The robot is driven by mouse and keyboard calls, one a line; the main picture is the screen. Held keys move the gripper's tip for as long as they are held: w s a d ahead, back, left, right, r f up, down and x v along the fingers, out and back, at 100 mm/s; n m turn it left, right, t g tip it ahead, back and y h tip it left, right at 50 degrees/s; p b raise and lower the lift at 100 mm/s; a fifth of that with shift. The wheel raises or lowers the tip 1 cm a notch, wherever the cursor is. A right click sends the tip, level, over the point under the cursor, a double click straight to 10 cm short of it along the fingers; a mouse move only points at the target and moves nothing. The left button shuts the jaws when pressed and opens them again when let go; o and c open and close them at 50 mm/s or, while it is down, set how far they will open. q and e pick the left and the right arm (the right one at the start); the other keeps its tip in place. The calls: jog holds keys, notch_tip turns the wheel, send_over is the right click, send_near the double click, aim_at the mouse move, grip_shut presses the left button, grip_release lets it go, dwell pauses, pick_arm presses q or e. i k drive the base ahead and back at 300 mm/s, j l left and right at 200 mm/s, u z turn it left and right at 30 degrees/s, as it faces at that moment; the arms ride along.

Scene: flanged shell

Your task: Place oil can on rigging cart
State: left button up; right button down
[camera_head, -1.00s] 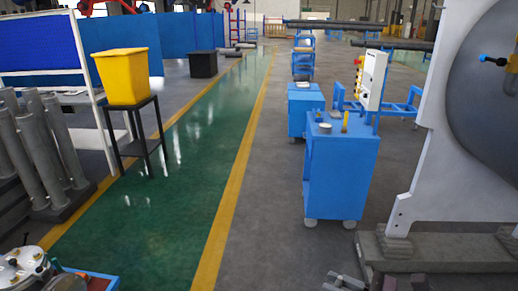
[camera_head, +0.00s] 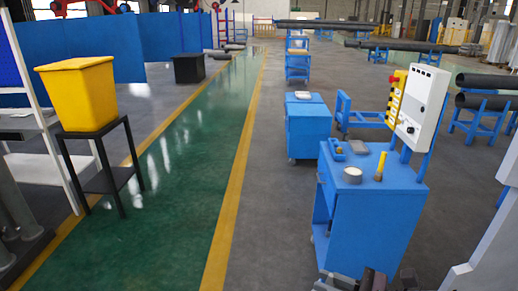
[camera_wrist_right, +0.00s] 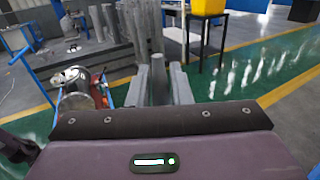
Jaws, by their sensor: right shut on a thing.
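A blue cart (camera_head: 362,222), which looks like the rigging cart, stands ahead at right. On its top are a white roll (camera_head: 352,175), a yellow-handled tool (camera_head: 380,166) and small items at the back. My right gripper (camera_head: 345,284) shows at the bottom edge, in front of the cart's foot and only in part. Its grey fingers (camera_wrist_right: 168,80) also show in the right wrist view. My left gripper is not in view.
A control box (camera_head: 422,105) stands on a post behind the cart. A second blue cart (camera_head: 307,128) stands beyond. A yellow bin (camera_head: 75,92) on a black stand is at left. A white machine edge (camera_head: 485,255) is at right.

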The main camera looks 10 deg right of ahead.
aim_at(364, 165)
jog(key=i, duration=0.95)
jog(key=i+j+z, duration=0.15)
jog(key=i, duration=0.75)
jog(key=i+j+z, duration=0.1)
jog(key=i+z, duration=0.3)
jog(key=i+j+z, duration=0.35)
jog(key=i, duration=0.15)
jog(key=i+j+z, duration=0.8)
jog(key=k+l, duration=0.05)
